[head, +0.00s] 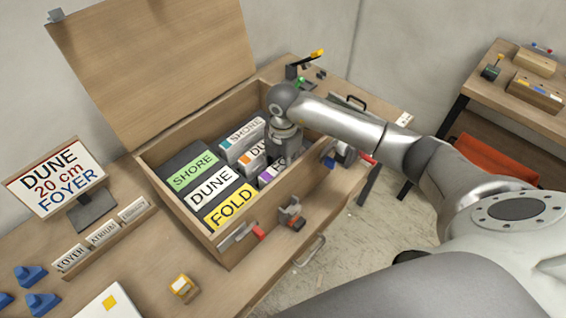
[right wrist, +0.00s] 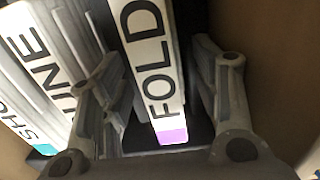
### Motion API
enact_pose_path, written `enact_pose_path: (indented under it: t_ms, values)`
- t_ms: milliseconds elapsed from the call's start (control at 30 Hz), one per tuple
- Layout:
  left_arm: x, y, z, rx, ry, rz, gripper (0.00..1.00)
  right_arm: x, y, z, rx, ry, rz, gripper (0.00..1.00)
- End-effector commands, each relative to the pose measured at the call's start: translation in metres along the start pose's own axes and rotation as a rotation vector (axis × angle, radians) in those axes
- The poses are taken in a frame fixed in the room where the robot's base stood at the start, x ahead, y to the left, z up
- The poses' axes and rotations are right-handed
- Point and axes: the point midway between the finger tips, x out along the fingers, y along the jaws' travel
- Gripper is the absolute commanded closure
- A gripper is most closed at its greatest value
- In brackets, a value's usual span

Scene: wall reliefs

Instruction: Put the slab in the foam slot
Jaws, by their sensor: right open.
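A wooden crate (head: 250,218) with its lid up holds several slabs and label plates. A slab marked SHORE (head: 240,138) with a teal end and a slab marked DUNE (head: 250,162) with an orange end stand side by side. A FOLD slab (right wrist: 152,65) with a purple end is beside them, partly hidden in the head view. My right gripper (head: 284,152) reaches down into the crate. In the right wrist view its open fingers (right wrist: 165,95) lie on either side of the FOLD slab. I cannot make out a foam slot. My left gripper is out of view.
Large plates SHORE (head: 193,172), DUNE (head: 212,187) and FOLD (head: 230,207) fill the crate's left half. A sign (head: 57,180) reads DUNE, 20 cm, FOYER. A rack (head: 102,237) holds cards. Blue pieces (head: 40,303) lie at left. Another table (head: 535,75) stands right.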

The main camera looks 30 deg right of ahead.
Motion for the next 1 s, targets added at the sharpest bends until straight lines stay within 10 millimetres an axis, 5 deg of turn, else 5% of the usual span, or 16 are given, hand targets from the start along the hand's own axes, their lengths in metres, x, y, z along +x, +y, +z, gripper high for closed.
enact_pose_path:
  t_ms: [267,700,1000]
  values:
    - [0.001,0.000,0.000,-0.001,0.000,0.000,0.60,-0.012,0.001,0.000,-0.001,0.000,0.003,0.43]
    - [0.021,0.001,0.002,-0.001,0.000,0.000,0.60,-0.100,0.001,0.000,-0.001,-0.002,0.004,0.43]
    - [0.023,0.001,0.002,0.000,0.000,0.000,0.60,-0.123,0.000,0.000,0.000,0.000,0.000,0.43]
